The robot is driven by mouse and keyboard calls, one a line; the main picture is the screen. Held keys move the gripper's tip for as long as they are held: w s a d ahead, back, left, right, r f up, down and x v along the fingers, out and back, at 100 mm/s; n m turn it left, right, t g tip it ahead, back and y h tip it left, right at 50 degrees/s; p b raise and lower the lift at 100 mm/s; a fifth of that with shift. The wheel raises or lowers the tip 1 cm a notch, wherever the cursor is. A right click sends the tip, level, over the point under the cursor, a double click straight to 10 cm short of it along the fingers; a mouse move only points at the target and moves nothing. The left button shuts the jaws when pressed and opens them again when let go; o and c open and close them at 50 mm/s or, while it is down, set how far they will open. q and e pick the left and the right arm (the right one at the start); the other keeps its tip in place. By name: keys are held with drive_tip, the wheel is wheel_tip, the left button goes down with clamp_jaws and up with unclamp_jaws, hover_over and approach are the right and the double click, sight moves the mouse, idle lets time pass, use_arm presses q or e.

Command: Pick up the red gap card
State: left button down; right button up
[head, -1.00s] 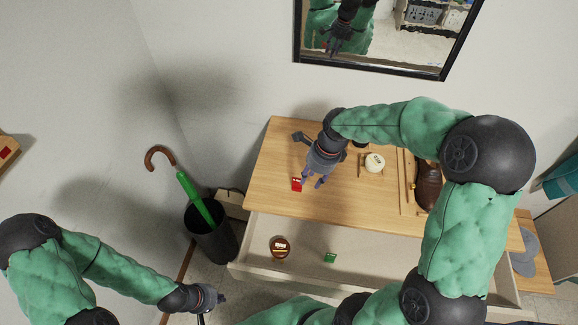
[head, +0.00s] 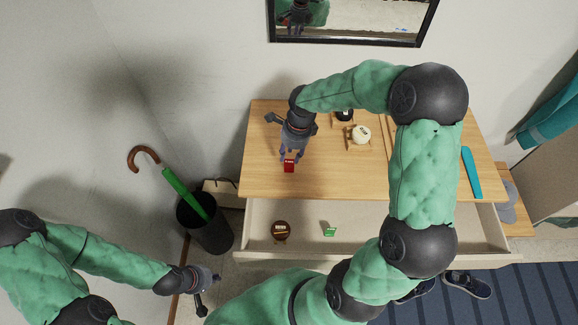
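The red gap card (head: 289,167) is a small red item with a white mark, near the left side of the wooden tabletop. My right gripper (head: 291,156) points down at it from the back, its two fingers apart. The fingertips are at the card's back edge, one towards each side; whether they touch it I cannot tell. My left gripper (head: 208,289) is low at the left, away from the dresser, and its fingers are not clear.
A white round item (head: 361,134) and a teal strip (head: 472,172) lie on the top. A black bin (head: 207,232) with an umbrella stands left.

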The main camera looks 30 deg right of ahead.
sight(289, 160)
drive_tip(key=f, duration=0.4)
drive_tip(key=shift+w+a+f+b, duration=0.1)
drive_tip(key=shift+a+f+b, duration=0.1)
drive_tip(key=shift+b, duration=0.2)
clamp_jaws()
drive_tip(key=shift+r, duration=0.1)
